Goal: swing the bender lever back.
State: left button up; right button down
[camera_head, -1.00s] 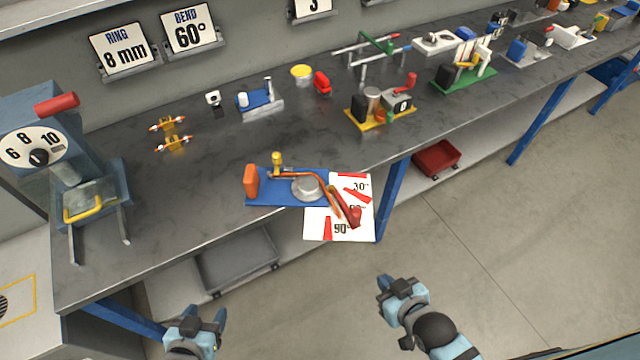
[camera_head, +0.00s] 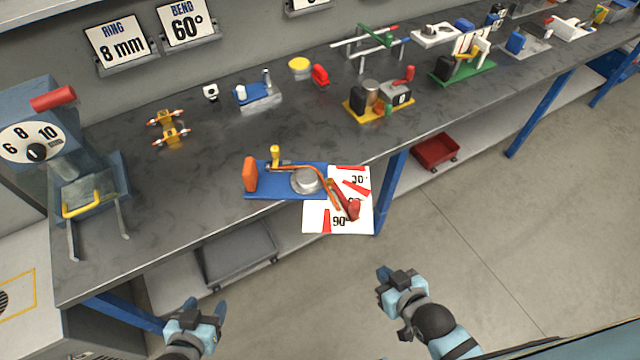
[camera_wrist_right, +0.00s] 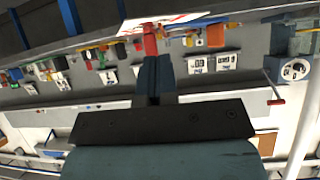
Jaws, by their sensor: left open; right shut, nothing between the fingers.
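The bender (camera_head: 230,185) has a blue base plate, an orange block at its left end, a yellow-topped post and a round grey die. A copper-coloured rod (camera_head: 292,167) runs past the die and bends down to the right. The lever's red grip (camera_head: 350,208) points down-right over a white angle card (camera_head: 316,222) with red marks. My left gripper (camera_head: 208,306) is open and empty, below and left of the bender. My right gripper (camera_head: 381,276) is shut and empty, below and right of the lever, apart from it. The red grip shows beyond its fingers in the right wrist view (camera_wrist_right: 149,40).
A grey machine with a dial (camera_head: 40,145) stands at the bench's left end. Small fixtures, including a yellow-based one (camera_head: 352,112), line the back. Signs read 8 mm and 60°. A grey tray (camera_head: 240,255) and a red bin (camera_head: 436,150) sit beneath. Floor at right is clear.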

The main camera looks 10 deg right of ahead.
jog(key=c, duration=1.6)
grip_release()
jog(key=o, duration=0.7)
jog(key=w+a, duration=0.1)
jog(key=w, duration=0.1)
jog(key=shift+w+a+r+y+b, duration=0.2)
jog(key=shift+w+a+y+b, duration=0.1)
jog(key=shift+w+a, duration=0.1)
jog(key=shift+o, duration=0.5)
jog(key=w+a+r+g+y+b, duration=0.1)
jog(key=w+a, duration=0.3)
jog(key=w, duration=0.1)
jog(key=shift+g+y, duration=0.3)
jog(key=w+a+r+n+g+b, duration=0.1)
jog(key=w+a+r+g+b, duration=0.15)
jog(key=w+a+g, duration=0.35)
jog(key=g+h+b, duration=0.3)
jog(key=h, duration=0.2)
send_near(356, 203)
jog(key=shift+m, duration=0.3)
notch_tip(356, 203, down, 12)
jog(key=shift+w+a+f, duration=0.1)
jog(key=shift+w+a, duration=0.05)
jog(key=shift+c, duration=0.5)
